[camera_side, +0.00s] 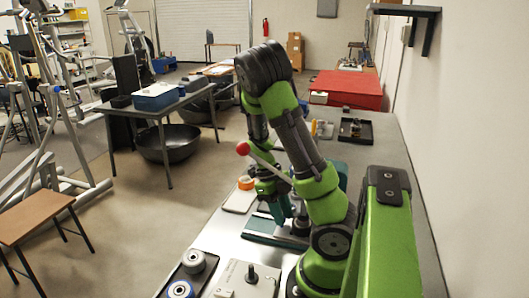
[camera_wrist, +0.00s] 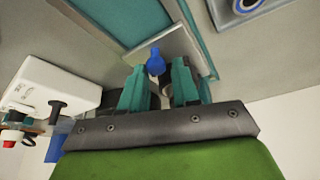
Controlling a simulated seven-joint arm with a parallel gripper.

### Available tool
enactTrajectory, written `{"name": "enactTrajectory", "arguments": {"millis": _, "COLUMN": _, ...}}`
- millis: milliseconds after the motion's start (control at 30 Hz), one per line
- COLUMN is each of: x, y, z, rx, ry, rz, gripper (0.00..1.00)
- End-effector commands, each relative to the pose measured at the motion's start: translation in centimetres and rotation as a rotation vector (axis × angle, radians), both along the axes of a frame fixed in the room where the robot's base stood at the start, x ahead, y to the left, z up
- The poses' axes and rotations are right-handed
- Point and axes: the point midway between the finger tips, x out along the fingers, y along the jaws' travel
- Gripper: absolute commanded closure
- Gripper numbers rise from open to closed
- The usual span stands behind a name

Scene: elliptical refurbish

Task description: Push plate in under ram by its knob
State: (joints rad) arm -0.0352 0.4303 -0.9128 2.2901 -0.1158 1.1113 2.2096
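In the wrist view, a light grey plate (camera_wrist: 181,42) lies beside teal press parts (camera_wrist: 130,18), with a blue knob (camera_wrist: 155,62) at its near edge. My gripper (camera_wrist: 160,70) has two teal fingers spread apart. The knob shows between and just beyond the fingertips; I cannot tell whether either finger touches it. In the side view, my gripper (camera_side: 281,208) points down over the teal press base (camera_side: 268,232) on the bench. A lever with a red ball (camera_side: 242,148) rises there. The ram is hidden behind my arm, and the plate and knob cannot be made out in that view.
A light box with a black knob (camera_side: 248,280) stands at the bench front; it also shows in the wrist view (camera_wrist: 48,82). A dark tray with wheels (camera_side: 193,262) lies left of it. An orange tape roll (camera_side: 246,183) sits near the bench's left edge.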

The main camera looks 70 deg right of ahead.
Motion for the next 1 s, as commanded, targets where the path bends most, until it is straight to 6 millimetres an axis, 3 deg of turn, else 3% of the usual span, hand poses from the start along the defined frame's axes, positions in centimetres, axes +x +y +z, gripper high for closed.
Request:
{"name": "enactTrajectory", "arguments": {"millis": 33, "x": 0.0, "y": 0.0, "z": 0.0, "rx": 0.000, "ry": 0.000, "rz": 0.000, "gripper": 0.62}}
{"name": "enactTrajectory", "arguments": {"millis": 100, "x": 0.1, "y": 0.0, "z": 0.0, "rx": 0.000, "ry": -0.001, "rz": 0.001, "gripper": 0.52}}
{"name": "enactTrajectory", "arguments": {"millis": 367, "x": 0.2, "y": 0.0, "z": 0.0, "rx": -0.001, "ry": -0.004, "rz": 0.004, "gripper": 0.52}}
{"name": "enactTrajectory", "arguments": {"millis": 533, "x": 0.8, "y": -0.2, "z": 1.1, "rx": -0.002, "ry": -0.009, "rz": 0.007, "gripper": 0.52}}
{"name": "enactTrajectory", "arguments": {"millis": 1000, "x": 4.5, "y": -1.8, "z": 11.0, "rx": -0.004, "ry": -0.009, "rz": 0.004, "gripper": 0.52}}
